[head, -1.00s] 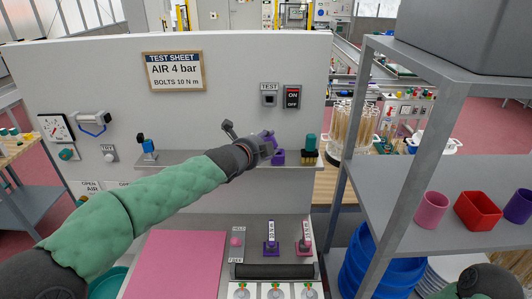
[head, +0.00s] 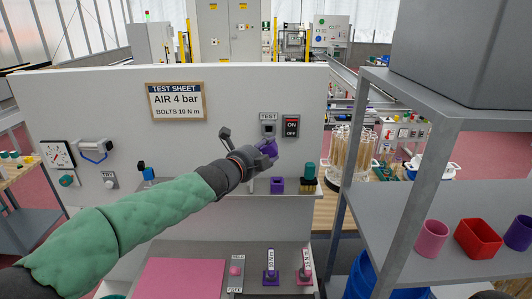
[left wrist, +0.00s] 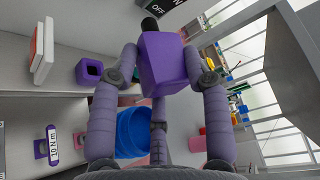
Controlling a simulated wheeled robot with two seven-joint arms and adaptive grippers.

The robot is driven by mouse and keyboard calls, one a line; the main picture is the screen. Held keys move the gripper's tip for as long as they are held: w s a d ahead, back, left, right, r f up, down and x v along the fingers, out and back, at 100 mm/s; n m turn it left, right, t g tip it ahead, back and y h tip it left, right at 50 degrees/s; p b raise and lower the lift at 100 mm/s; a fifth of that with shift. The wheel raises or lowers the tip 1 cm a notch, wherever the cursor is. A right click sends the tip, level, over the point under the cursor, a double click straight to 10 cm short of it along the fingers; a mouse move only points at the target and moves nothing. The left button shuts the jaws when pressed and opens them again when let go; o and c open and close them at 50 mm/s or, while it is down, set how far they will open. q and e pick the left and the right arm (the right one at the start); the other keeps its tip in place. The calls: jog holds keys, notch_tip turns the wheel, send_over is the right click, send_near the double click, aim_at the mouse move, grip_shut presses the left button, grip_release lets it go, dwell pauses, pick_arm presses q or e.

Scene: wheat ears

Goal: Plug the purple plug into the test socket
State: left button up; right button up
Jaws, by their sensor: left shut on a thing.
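My left gripper (head: 264,153) is shut on the purple plug (head: 269,147), in front of the upright panel. In the left wrist view the plug (left wrist: 165,62) sits between the fingers (left wrist: 165,75), its black end (left wrist: 150,25) pointing away. The test socket (head: 269,129), a grey box under a TEST label, is just above the plug in the head view. I cannot tell whether they touch. The empty purple holder (head: 277,186) stands on the panel's shelf below; it also shows in the left wrist view (left wrist: 89,70). My right gripper is not in view.
The ON/OFF switch (head: 291,126) is right beside the socket. A green-topped brush (head: 310,172) stands on the shelf (head: 215,188), right of the holder. A grey rack (head: 443,190) with cups stands to the right.

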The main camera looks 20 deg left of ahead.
pick_arm(q)
jog(key=shift+f+b, duration=0.1)
jog(key=shift+b, duration=0.9)
jog(key=shift+w+a+r+p, duration=0.15)
jog(key=shift+w+r+p, duration=0.1)
jog(key=shift+w+p, duration=0.35)
jog(key=shift+w+a+f+p, duration=0.1)
jog(key=shift+w+a+p, duration=0.1)
jog(key=shift+w+p, duration=0.4)
jog(key=shift+w+a+r+p, duration=0.1)
jog(key=shift+w+a+p, duration=0.2)
jog(key=shift+w, duration=0.55)
jog(key=shift+w+a+f+p, duration=0.1)
jog(key=shift+w+a+p, duration=0.05)
jog(key=shift+w+p, duration=0.45)
jog(key=shift+w+b, duration=0.1)
jog(key=shift+b, duration=0.3)
jog(key=shift+w, duration=0.15)
jog(key=shift+w+a+p, duration=0.15)
jog(key=shift+w+p, duration=0.2)
jog(key=shift+w+a+p, duration=0.2)
jog(key=shift+w+p, duration=0.4)
jog(key=shift+w, duration=0.15)
jog(key=shift+w+a+p, duration=0.2)
jog(key=shift+w+p, duration=0.35)
jog(key=shift+w, duration=0.15)
jog(key=o, duration=1.2)
jog(key=shift+w, duration=0.1)
jog(key=shift+o, duration=0.2)
